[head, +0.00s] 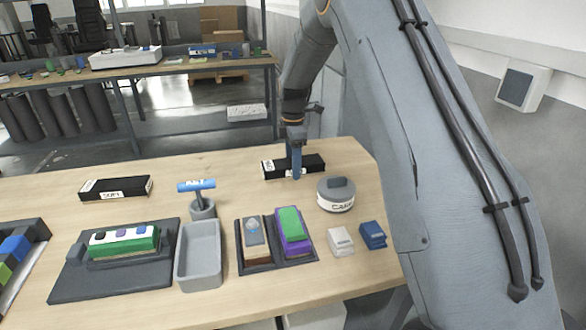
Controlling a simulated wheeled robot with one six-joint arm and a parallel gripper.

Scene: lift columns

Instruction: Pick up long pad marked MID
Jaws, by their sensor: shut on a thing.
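A long black pad (274,170) with a white label lies at the back right of the wooden table.
A cup with a blue-handled tool (203,210), a grey bin (200,275), a dark two-slot tray (262,262) and small white (340,242) and blue (372,236) blocks stand nearer.

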